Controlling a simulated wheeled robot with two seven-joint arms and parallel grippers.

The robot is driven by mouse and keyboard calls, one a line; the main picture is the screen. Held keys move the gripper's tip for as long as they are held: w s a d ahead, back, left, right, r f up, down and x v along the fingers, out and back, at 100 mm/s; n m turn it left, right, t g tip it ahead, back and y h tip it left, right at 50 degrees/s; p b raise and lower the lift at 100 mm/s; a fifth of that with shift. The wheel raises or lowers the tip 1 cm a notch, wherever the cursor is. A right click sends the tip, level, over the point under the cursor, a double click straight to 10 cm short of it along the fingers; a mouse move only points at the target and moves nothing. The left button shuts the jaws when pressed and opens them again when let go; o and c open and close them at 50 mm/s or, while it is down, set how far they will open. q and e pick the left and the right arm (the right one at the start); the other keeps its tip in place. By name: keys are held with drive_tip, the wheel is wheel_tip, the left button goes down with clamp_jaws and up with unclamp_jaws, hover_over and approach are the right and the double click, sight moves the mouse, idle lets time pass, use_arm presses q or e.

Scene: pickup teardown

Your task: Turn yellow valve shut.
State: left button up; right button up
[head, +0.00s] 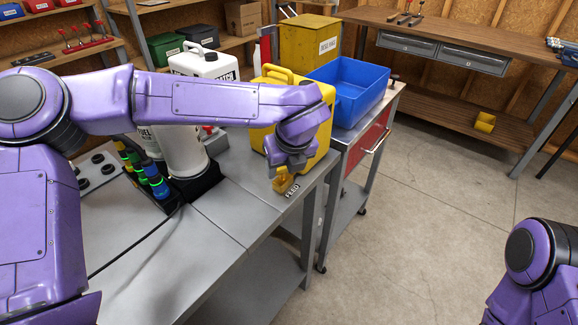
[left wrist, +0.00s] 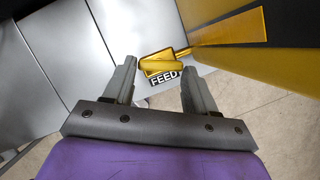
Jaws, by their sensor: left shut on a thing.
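The yellow valve (head: 282,183) is a small handle at the right end of the grey bench, beside a black FEED label (head: 292,191). My left gripper (head: 287,168) reaches down over it. In the left wrist view the valve's yellow handle (left wrist: 163,67) lies between the fingertips of the left gripper (left wrist: 158,76), which is shut on it. The handle lies crosswise, and the fingers and wrist hide part of the valve in the head view. My right gripper is out of view; only part of the right arm shows at lower right.
A blue bin (head: 348,88) and a yellow box (head: 308,45) stand on the cart behind. White jugs (head: 203,66) stand at left. The floor (head: 440,190) at right is clear.

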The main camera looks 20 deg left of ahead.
use_arm(q)
drive_tip(key=shift+w+a+r, duration=0.1)
drive_tip(key=shift+r, duration=0.05)
idle(0.3)
drive_tip(key=o, duration=0.8)
drive_tip(key=shift+c, duration=0.2)
drive_tip(key=shift+a, duration=0.15)
drive_tip(key=shift+d+r, duration=0.2)
drive_tip(key=shift+r, duration=0.05)
drive_tip(key=b+v, duration=0.1)
drive_tip(key=v, duration=0.9)
drive_tip(key=shift+a, duration=0.15)
